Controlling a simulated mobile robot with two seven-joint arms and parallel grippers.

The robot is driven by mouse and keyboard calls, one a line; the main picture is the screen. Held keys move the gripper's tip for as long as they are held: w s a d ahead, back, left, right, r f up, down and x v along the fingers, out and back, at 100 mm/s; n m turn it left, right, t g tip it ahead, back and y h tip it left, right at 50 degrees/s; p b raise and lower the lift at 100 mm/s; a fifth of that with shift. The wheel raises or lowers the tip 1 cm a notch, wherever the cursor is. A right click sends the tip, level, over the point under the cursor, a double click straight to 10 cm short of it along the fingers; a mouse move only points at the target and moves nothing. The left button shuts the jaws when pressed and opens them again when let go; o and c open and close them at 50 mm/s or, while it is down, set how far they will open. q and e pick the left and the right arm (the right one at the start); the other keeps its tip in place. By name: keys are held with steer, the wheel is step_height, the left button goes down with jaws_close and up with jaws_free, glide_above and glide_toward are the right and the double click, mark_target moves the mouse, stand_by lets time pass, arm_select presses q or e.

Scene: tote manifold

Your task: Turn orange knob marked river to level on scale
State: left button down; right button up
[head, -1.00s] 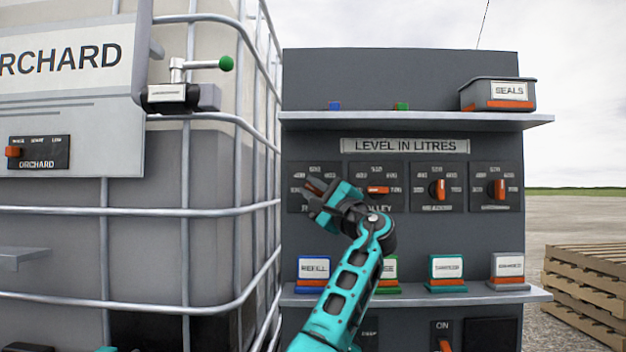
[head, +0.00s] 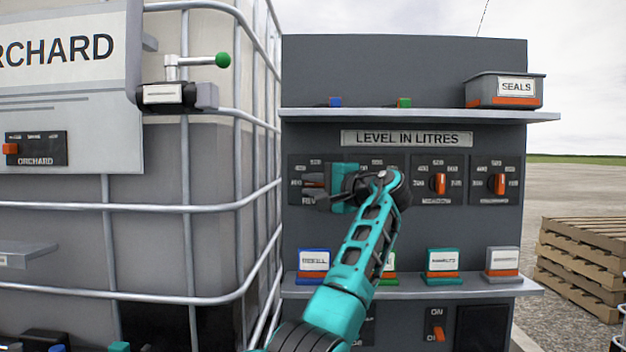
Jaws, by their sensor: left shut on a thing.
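The leftmost dial plate (head: 297,165) on the grey panel has a scale of numbers and a name starting with "R", mostly covered by my gripper. Its orange knob (head: 314,184) shows as a thin, roughly level strip between dark fingers. My left gripper (head: 311,188) reaches in from the right, its fingers shut on this knob. My teal wrist and forearm hide the right part of this scale and nearly all of the second dial. My right gripper is not in view.
Two more dials with upright orange knobs (head: 440,184) (head: 499,184) are at right. A shelf (head: 420,115) above holds a SEALS bin (head: 504,91); a lower shelf (head: 530,289) holds several label cards. A caged ORCHARD tank (head: 150,250) stands left. Pallets (head: 585,265) lie at right.

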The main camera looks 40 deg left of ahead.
arm_select(q)
steer(key=shift+w+r, duration=0.1)
steer(key=shift+r, duration=0.1)
steer(key=c, duration=1.2)
jaws_free()
steer(key=shift+o, duration=0.5)
steer(key=shift+w+d+f, duration=0.1)
steer(key=shift+f, duration=0.05)
steer(key=shift+d+f, duration=0.15)
steer(key=shift+d, duration=0.3)
steer(key=s+d+b, duration=0.1)
steer(key=d, duration=1.1)
steer(key=shift+s+r, duration=0.15)
steer(key=shift+r, duration=0.15)
